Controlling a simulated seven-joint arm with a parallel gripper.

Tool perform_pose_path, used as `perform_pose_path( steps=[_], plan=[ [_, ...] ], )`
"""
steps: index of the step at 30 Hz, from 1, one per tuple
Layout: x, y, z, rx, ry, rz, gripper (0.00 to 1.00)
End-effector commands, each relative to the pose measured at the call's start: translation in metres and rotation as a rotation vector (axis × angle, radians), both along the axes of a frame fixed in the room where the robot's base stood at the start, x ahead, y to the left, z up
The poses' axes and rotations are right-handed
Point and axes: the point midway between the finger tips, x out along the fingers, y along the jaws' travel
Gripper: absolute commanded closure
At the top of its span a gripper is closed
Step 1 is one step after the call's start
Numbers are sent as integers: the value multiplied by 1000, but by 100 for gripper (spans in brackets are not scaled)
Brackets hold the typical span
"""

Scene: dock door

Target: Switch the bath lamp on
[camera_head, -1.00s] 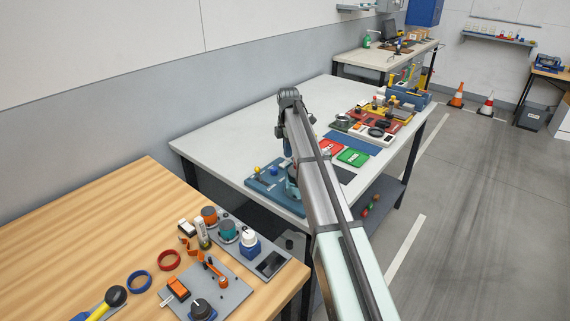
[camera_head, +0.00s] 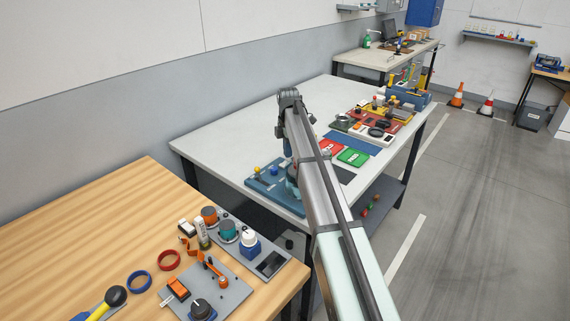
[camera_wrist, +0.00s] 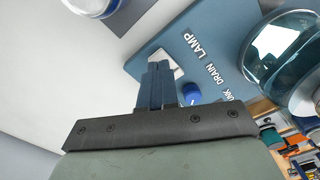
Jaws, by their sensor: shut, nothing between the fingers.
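In the wrist view, a blue-grey panel (camera_wrist: 190,35) carries white lettering that reads LAMP, DRAIN and a partly hidden word. A white plate (camera_wrist: 177,66) sits by the LAMP end of the lettering, partly covered by my fingers. My gripper (camera_wrist: 157,68) is shut and empty, with its fingertips over or at this plate; I cannot tell if they touch it. Any switch lever there is hidden. A blue knob (camera_wrist: 191,93) stands right beside the fingers, by the DRAIN word. In the head view the panel (camera_head: 262,190) lies on the white table's near edge, and my arm hides part of it.
A glass vessel with teal liquid (camera_wrist: 285,60) stands close to the right of my fingers in the wrist view. The table's left part is clear.

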Motion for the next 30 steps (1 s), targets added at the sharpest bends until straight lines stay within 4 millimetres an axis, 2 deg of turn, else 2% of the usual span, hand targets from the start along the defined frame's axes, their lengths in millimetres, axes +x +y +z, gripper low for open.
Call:
perform_pose_path(
  steps=[30],
  plan=[
    [0, 0, -11, 0, 0, 0, 100]
  ],
)
